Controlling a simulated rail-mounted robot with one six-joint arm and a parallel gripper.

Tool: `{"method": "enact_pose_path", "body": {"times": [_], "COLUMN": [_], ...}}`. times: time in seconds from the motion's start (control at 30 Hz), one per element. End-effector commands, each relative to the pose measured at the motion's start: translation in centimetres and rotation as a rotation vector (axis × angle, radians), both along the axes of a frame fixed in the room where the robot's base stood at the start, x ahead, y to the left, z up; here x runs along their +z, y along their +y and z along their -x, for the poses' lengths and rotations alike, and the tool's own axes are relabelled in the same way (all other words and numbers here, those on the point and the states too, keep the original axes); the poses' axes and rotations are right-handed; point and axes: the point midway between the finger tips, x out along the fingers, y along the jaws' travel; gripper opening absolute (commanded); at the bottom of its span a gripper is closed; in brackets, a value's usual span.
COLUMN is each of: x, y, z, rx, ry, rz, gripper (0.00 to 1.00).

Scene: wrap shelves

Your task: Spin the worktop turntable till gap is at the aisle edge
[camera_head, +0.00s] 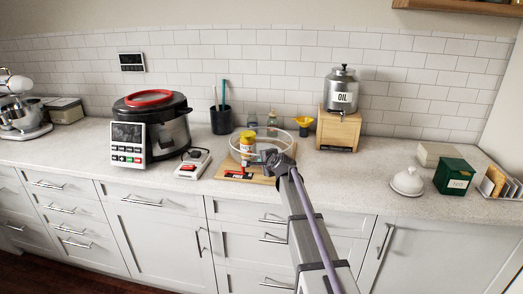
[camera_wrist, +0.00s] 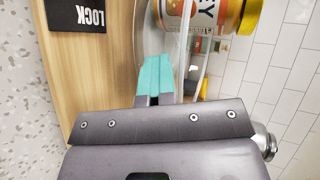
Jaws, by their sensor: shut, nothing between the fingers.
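The turntable (camera_head: 232,149) is a clear round tray with a raised see-through rim, on a wooden base board (camera_head: 232,174) on the worktop. A jar with a yellow lid (camera_head: 246,141) stands on its left part; its orange label shows in the wrist view (camera_wrist: 190,14). I cannot make out the rim's gap. My gripper (camera_head: 268,158) is at the turntable's front right edge. In the wrist view, its teal fingertips (camera_wrist: 156,76) are together and empty, close beside the tray's edge (camera_wrist: 150,38); contact cannot be told. A black LOCK label (camera_wrist: 76,16) lies on the board.
A kitchen scale (camera_head: 190,166) and a large cooker (camera_head: 155,122) stand left. An oil dispenser (camera_head: 342,92) on a wooden stand is behind right, with a yellow funnel (camera_head: 303,121) beside it. The worktop right of my arm is clear up to a white dome (camera_head: 407,182).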

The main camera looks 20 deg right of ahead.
Motion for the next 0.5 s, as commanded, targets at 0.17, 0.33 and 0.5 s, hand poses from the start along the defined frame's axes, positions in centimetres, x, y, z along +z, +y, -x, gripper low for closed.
{"method": "enact_pose_path", "body": {"times": [0.17, 0.33, 0.5], "x": [0.2, 0.2, 0.2], "y": [0.9, 1.5, 1.5], "z": [-0.8, -1.0, -1.0], "rx": [-0.005, -0.006, -0.007], "ry": [-0.008, -0.008, -0.008], "rz": [0.001, 0.002, 0.002], "gripper": [0.00, 0.00, 0.00]}}
